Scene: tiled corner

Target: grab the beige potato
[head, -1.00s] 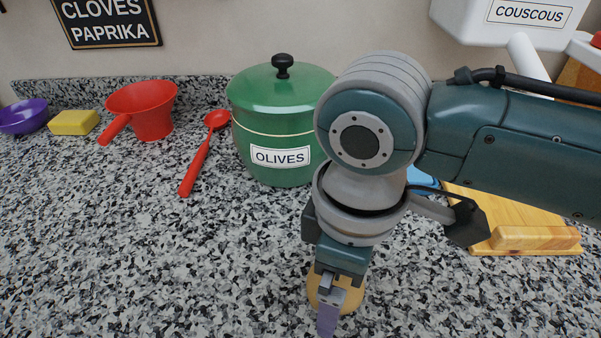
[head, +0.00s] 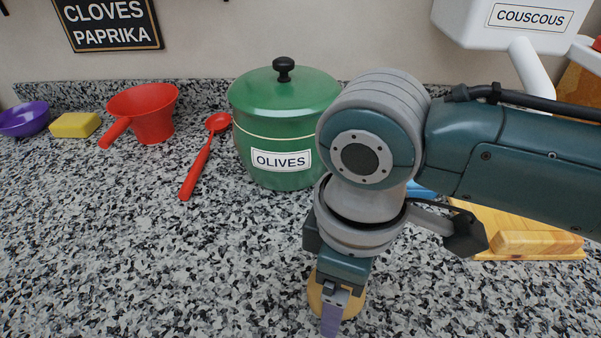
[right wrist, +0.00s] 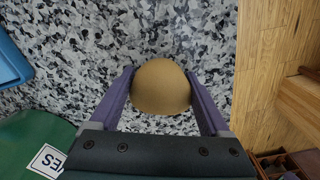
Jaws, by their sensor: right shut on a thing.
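The beige potato (right wrist: 161,86) sits between the two purple fingers of my right gripper (right wrist: 162,98) in the right wrist view, with a finger against each side. In the head view the potato (head: 351,304) shows low in the picture, partly hidden behind my right gripper (head: 333,318), which points down at the granite counter. My right gripper is shut on the potato. I cannot tell whether the potato is clear of the counter. My left gripper is not in view.
A green olives pot (head: 286,125) stands behind my right arm. A wooden board (head: 520,235) lies to the right. A red spoon (head: 200,165), red funnel-like scoop (head: 147,112), yellow sponge (head: 74,125) and purple bowl (head: 24,119) are at left. The front left counter is clear.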

